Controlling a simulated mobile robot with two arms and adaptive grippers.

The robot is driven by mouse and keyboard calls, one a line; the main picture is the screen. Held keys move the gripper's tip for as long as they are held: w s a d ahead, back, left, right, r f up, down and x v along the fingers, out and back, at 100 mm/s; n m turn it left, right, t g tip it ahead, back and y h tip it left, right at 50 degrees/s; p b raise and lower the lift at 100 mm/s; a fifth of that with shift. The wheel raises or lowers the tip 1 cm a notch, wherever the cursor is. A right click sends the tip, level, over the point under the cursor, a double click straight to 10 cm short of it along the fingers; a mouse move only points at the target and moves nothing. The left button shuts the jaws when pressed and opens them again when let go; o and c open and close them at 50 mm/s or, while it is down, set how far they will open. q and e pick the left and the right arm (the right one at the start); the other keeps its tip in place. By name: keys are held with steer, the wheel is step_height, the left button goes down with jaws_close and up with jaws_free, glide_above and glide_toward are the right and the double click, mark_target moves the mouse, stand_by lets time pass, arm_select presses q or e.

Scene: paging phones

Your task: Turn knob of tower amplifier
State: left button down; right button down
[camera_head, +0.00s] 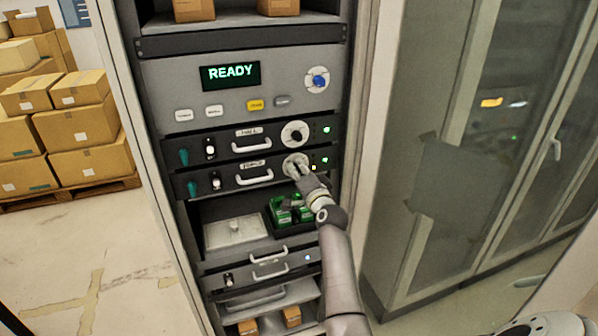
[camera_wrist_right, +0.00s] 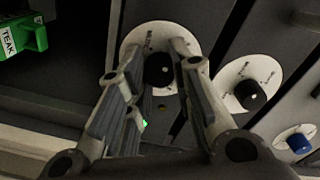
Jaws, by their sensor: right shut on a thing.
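The tower amplifier (camera_head: 222,182) is the lower of two black rack units, with a small label, a white handle and a round white dial. My right gripper (camera_head: 299,170) reaches up from below to this dial and partly hides it. In the right wrist view, the dial's black knob (camera_wrist_right: 158,69) sits between the two fingertips of my right gripper (camera_wrist_right: 161,58), which is shut on it. The knob's pointer is hard to read. My left gripper is not in view.
The similar unit above (camera_head: 220,147) has its own knob (camera_head: 294,133). Higher up is a panel with a READY display (camera_head: 230,76) and a blue knob (camera_head: 318,80). Green blocks (camera_head: 289,211) lie below the amplifier, near my right arm. A glass cabinet stands at the right.

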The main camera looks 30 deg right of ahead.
steer(key=m, duration=0.5)
steer(key=shift+d+r, duration=0.1)
steer(key=shift+r, duration=0.05)
steer(key=shift+m, duration=0.3)
stand_by(0.3)
steer(key=c, duration=1.2)
jaws_free()
steer(key=shift+s, duration=0.1)
steer(key=shift+c, duration=0.2)
steer(key=shift+s+f, duration=0.2)
steer(key=shift+s, duration=0.1)
steer(key=v, duration=0.7)
